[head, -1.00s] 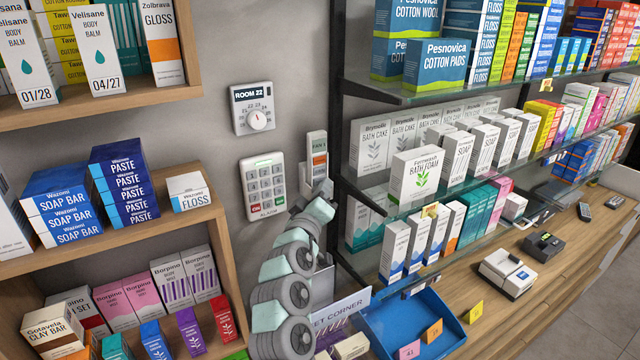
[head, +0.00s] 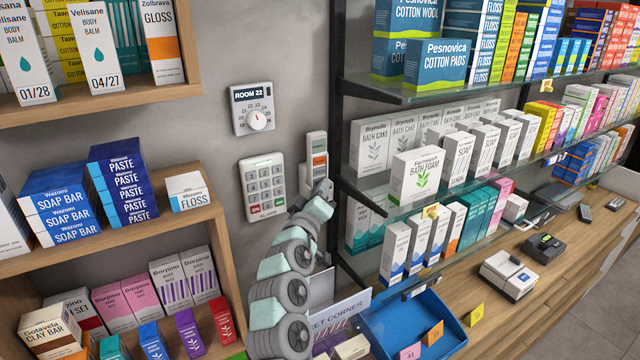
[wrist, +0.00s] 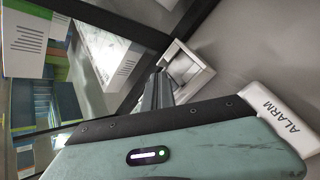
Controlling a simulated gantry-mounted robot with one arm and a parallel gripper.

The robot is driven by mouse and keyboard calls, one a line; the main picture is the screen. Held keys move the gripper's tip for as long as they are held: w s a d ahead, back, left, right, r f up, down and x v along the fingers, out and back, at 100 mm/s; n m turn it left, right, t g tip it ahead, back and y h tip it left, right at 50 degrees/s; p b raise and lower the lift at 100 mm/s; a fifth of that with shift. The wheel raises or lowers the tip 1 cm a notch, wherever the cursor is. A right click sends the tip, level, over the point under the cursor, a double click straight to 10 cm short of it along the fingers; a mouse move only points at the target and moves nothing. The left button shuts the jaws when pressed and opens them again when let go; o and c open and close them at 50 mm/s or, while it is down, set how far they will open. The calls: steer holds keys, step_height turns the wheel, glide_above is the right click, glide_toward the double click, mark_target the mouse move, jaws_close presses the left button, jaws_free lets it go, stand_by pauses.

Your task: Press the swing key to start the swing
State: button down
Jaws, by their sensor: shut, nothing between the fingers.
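My gripper (wrist: 160,88) shows in the wrist view as dark, narrow fingers, shut and empty. Its tips are close to a white, square-framed wall fitting (wrist: 204,74) with a grey inside. I cannot tell whether they touch it. In the head view my gripper (head: 322,188) is at the wall, just below a slim upright white unit (head: 316,142) with an orange label, and partly covers its lower end. No legend reading "swing" is legible, so I cannot tell which part is the swing key.
A white keypad (head: 264,184) marked ALARM is on the wall left of my arm; its edge (wrist: 285,115) is near my wrist. A ROOM 22 dial unit (head: 252,108) is above it. Stocked glass shelves (head: 375,98) are close on the right. A blue tray (head: 395,330) is below.

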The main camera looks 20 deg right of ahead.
steer(key=shift+s+d+r+p, duration=0.1)
steer(key=shift+s+p, duration=0.35)
steer(key=shift+s, duration=0.25)
steer(key=shift+s+d+p, duration=0.25)
steer(key=shift+s+p, duration=0.35)
steer(key=shift+s, duration=0.65)
steer(key=shift+s+d+p, duration=0.25)
steer(key=shift+s+p, duration=0.35)
steer(key=shift+s, duration=0.65)
